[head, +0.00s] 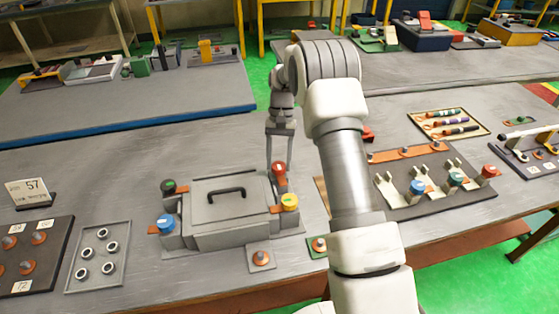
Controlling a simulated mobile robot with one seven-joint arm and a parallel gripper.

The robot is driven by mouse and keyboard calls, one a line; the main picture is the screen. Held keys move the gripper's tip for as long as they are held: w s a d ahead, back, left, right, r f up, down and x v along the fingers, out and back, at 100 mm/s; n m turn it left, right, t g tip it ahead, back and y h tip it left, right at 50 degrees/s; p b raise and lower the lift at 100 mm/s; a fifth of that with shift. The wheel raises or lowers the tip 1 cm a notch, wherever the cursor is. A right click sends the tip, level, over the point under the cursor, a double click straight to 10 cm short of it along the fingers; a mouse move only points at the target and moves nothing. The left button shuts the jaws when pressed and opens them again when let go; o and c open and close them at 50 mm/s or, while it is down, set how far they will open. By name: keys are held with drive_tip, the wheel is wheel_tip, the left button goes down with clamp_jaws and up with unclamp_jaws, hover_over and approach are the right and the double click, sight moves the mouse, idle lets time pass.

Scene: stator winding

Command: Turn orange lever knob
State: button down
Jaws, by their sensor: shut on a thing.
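A grey box-like fixture (225,228) with a black handle (227,190) on its lid stands on the near bench, left of my arm. An orange-red knob (280,175) sits at its far right corner. My gripper (279,162) points down over this knob, its two fingers on either side and shut on it. The fingers partly cover the knob's top. The lever under the knob is hard to make out.
The fixture's other corners carry a yellow knob (290,202), a blue knob (166,222) and a green knob (168,187). Right of my arm is a dark plate (430,200) with clips and coloured knobs. A tray of rings (97,258) lies left.

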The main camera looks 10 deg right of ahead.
drive_tip(key=n, duration=0.1)
drive_tip(key=n+h, duration=0.1)
drive_tip(key=n, duration=0.1)
drive_tip(key=shift+s+a+f+n+h, duration=0.1)
drive_tip(key=shift+a+f+n+h, duration=0.05)
drive_tip(key=shift+f+n+h, duration=0.2)
drive_tip(key=n+h, duration=0.1)
drive_tip(key=n, duration=0.3)
drive_tip(key=shift+a+r+n+h, duration=0.1)
drive_tip(key=shift+n+h, duration=0.25)
drive_tip(key=n+h, duration=0.1)
drive_tip(key=n, duration=0.3)
drive_tip(key=shift+s+a+t+b, duration=0.1)
drive_tip(key=shift+s+t+b, duration=0.05)
drive_tip(key=shift+t+b, duration=0.2)
drive_tip(key=shift+s+a+n+t+h, duration=0.1)
drive_tip(key=shift+n+t+h, duration=0.25)
drive_tip(key=shift+n, duration=0.75)
drive_tip(key=shift+n+t+h, duration=0.25)
drive_tip(key=shift+n+t, duration=0.15)
drive_tip(key=shift+n, duration=0.7)
drive_tip(key=shift+c, duration=1.5)
unclamp_jaws()
drive_tip(key=shift+o, duration=0.3)
drive_tip(key=shift+r, duration=0.1)
